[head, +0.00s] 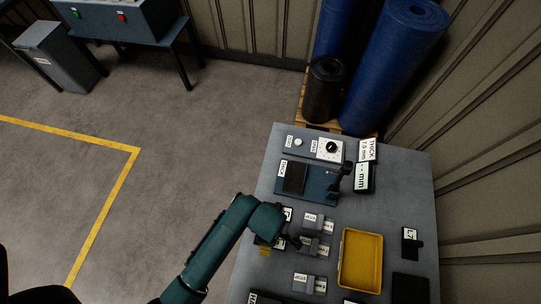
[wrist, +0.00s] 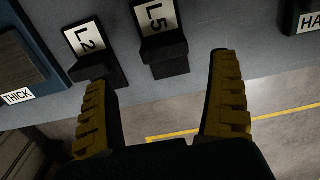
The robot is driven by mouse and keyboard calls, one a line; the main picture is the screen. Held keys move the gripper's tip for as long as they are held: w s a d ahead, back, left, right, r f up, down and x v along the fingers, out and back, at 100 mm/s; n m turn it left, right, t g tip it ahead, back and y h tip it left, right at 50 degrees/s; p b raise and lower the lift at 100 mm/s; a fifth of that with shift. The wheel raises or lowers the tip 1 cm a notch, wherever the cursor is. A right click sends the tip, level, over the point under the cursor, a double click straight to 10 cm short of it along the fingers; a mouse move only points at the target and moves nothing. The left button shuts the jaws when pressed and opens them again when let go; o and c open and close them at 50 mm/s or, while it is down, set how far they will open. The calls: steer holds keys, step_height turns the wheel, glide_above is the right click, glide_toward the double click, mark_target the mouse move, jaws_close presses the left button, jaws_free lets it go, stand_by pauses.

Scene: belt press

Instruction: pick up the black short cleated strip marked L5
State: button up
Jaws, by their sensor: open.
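The black short cleated strip marked L5 (wrist: 165,52) lies near the table edge at the top middle of the wrist view, its white label facing up. My gripper (wrist: 160,74) is open, with its two yellow-padded fingers apart. L5 appears between and beyond the fingertips, with nothing held. A similar black strip marked L2 (wrist: 97,68) lies just left of L5, close to the left fingertip. In the head view my gripper (head: 284,240) is over the table's left edge, and my arm hides much of what lies there, so I cannot pick out L5.
The grey table (head: 400,190) also carries several grey labelled blocks, a yellow tray (head: 345,262), a black piece marked L7 (head: 411,243) and a blue thickness gauge (head: 308,181). Blue rolls (head: 395,55) stand behind. Open floor (head: 190,150) lies left of the table.

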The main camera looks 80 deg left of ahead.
steer(key=f, duration=0.4)
steer(key=d+f, duration=0.1)
steer(key=f, duration=0.1)
steer(key=shift+w, duration=0.2)
steer(key=c, duration=1.3)
step_height(320, 180, up, 10)
steer(key=shift+r+p, duration=0.1)
steer(key=shift+p, duration=0.3)
